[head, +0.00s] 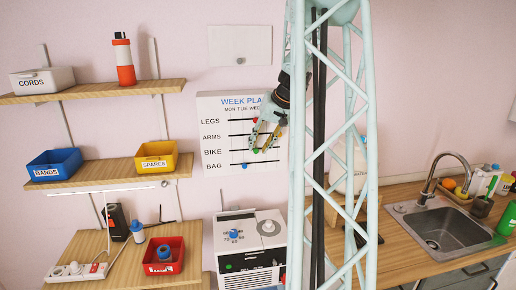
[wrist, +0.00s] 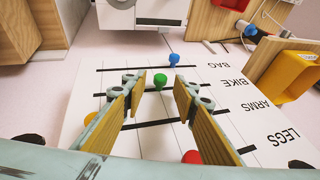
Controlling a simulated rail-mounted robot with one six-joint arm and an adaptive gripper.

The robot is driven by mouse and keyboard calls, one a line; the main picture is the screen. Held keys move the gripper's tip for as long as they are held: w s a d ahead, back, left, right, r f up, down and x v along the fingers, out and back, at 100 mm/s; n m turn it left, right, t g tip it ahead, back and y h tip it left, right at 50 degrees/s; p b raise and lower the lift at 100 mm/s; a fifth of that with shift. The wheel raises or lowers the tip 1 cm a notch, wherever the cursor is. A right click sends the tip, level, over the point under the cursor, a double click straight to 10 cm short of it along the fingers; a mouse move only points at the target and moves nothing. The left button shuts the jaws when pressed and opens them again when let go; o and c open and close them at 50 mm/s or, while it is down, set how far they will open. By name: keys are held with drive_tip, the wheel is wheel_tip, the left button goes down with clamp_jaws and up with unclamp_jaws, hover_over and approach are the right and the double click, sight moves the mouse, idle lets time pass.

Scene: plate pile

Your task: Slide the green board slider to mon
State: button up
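The WEEK PLAN board (head: 213,127) hangs on the wall with rows LEGS, ARMS, BIKE and BAG; the wrist view shows it upside down. The green slider (head: 256,150) is on the BIKE line, right of the MON heading; its exact day is unclear. In the wrist view the green slider (wrist: 160,80) lies between the tips of my gripper (wrist: 161,87), with gaps on both sides. My gripper (head: 263,144) is open in front of the board. The blue slider (wrist: 174,58) is on the BAG line, the red slider (wrist: 192,157) on the LEGS line. The yellow slider (wrist: 90,118) is partly hidden by a finger.
Shelves with a blue BANDS bin (head: 54,164) and a yellow SPARES bin (head: 156,157) are left of the board. A white appliance (head: 250,240) stands below it. My lattice column hides the board's right part in the head view.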

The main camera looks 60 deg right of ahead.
drive_tip(key=shift+w+f, duration=0.3)
drive_tip(key=shift+f, duration=0.25)
drive_tip(key=shift+c, duration=0.6)
clamp_jaws()
